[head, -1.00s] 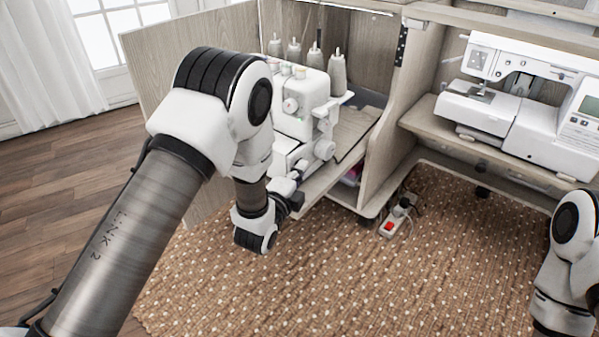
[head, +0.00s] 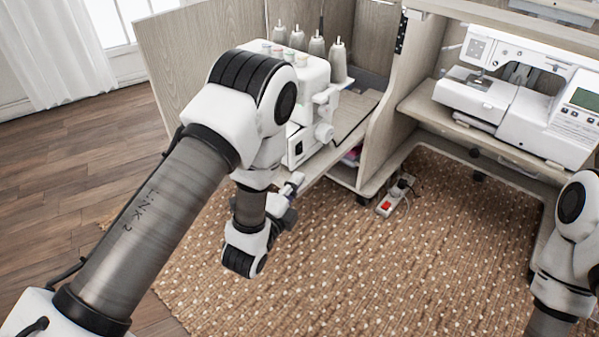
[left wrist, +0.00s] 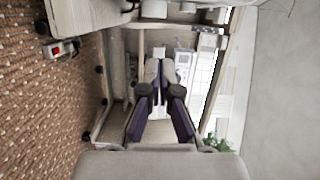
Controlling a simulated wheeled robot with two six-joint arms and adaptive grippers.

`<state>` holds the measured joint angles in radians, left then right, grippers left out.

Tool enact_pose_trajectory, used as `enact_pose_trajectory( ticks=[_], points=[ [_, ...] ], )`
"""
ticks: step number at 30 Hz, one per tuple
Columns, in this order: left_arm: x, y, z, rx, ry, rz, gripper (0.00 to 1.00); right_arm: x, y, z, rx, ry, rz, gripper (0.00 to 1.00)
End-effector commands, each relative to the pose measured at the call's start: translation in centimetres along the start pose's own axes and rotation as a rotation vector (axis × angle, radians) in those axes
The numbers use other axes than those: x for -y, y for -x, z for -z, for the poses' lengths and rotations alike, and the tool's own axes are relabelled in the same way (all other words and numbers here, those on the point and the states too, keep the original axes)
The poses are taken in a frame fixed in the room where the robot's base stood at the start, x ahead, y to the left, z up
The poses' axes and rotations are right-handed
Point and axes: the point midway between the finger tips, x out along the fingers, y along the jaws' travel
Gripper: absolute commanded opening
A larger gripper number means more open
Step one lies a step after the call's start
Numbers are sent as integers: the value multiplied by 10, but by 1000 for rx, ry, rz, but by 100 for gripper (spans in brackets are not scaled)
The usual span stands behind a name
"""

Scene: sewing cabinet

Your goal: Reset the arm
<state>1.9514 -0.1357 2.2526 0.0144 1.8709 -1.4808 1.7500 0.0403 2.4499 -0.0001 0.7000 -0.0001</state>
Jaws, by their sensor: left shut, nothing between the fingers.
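My left arm comes in from the left in the head view, bent at its big white elbow. My left gripper (head: 293,184) is small and partly hidden by my wrist, in front of the open cabinet's lower left part. In the left wrist view its two dark fingers (left wrist: 157,65) converge and are shut, with nothing between them. The cabinet interior shows sideways beyond them. My right arm shows at the right edge of the head view; its gripper is out of the picture.
A white serger (head: 318,95) with thread cones stands on the left shelf. A sewing machine (head: 520,100) stands on the right shelf. A power strip (head: 393,200) with a red switch lies on the brown dotted rug (head: 400,270), which is otherwise clear.

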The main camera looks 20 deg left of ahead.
Motion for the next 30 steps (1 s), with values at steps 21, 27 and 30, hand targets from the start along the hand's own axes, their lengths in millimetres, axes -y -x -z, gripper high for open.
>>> enact_pose_trajectory(
  ticks=[21, 27, 30],
  points=[
    [-117, 123, -43, 296, 465, -664, 0, 0, 50, 0, 0, 0, 0, 34],
    [-172, 238, -38, 786, 968, -1051, 0, 0, 52, 0, 0, 0, 0, 34],
    [-179, 279, -32, 1041, 1129, -1131, 0, 0, 51, 0, 0, 0, 0, 34]
  ],
)
